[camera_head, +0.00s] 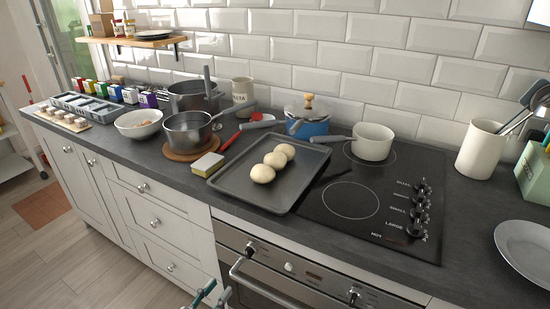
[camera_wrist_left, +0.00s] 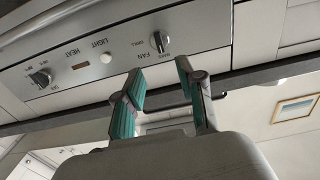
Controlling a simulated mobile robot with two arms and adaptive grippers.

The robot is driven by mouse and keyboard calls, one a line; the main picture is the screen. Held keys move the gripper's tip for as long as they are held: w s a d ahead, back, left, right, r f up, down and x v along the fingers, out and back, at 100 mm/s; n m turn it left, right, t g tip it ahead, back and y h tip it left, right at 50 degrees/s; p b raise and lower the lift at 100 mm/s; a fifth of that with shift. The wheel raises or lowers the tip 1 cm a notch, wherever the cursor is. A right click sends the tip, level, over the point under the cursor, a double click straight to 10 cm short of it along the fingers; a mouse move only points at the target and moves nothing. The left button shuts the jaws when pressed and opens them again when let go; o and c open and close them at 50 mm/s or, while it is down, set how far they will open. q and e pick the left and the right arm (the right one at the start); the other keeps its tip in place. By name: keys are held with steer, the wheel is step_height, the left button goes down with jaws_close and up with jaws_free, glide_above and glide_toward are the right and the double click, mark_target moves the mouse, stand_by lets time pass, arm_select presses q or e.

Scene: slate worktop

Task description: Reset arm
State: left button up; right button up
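My left gripper (camera_head: 207,294) shows at the bottom edge of the head view, below the worktop edge and in front of the oven. In the left wrist view the left gripper (camera_wrist_left: 160,88) has its two teal-padded fingers apart with nothing between them. The oven's control panel (camera_wrist_left: 110,62) lies just beyond the fingertips in that view; I cannot tell whether they touch anything. My right gripper is not in either view.
A dark tray (camera_head: 230,185) with three dough balls (camera_head: 274,163) sits beside the black cooktop (camera_head: 360,215). Pots, a bowl (camera_head: 139,123) and a sponge (camera_head: 207,164) stand left of it. A plate (camera_head: 524,250) lies at right. The oven handle (camera_head: 262,289) juts out near my left gripper.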

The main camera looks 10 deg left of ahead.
arm_select(q)
steer(key=s+a+f+g+y+p, duration=0.1)
steer(key=s+a+f+g+y, duration=0.2)
steer(key=f, duration=0.6)
steer(key=s+f+n+g, duration=0.1)
steer(key=s+f+g, duration=0.1)
steer(key=s+f, duration=0.5)
steer(key=s+a+f+g+y+p, duration=0.1)
steer(key=s+a+f+g+y, duration=0.15)
steer(key=f, duration=0.85)
steer(key=s+d+f+g, duration=0.1)
steer(key=s+f, duration=0.3)
steer(key=s, duration=0.5)
steer(key=s+d+f+g, duration=0.1)
steer(key=s+f+g, duration=0.3)
steer(key=s, duration=0.4)
steer(key=s+d+f+g+p, duration=0.1)
steer(key=s+f+g, duration=0.2)
steer(key=s, duration=0.6)
step_height(320, 180, down, 2)
steer(key=shift+s+d+y, duration=0.2)
steer(key=shift+s+y, duration=0.1)
steer(key=shift+y, duration=0.05)
steer(key=shift+g, duration=0.25)
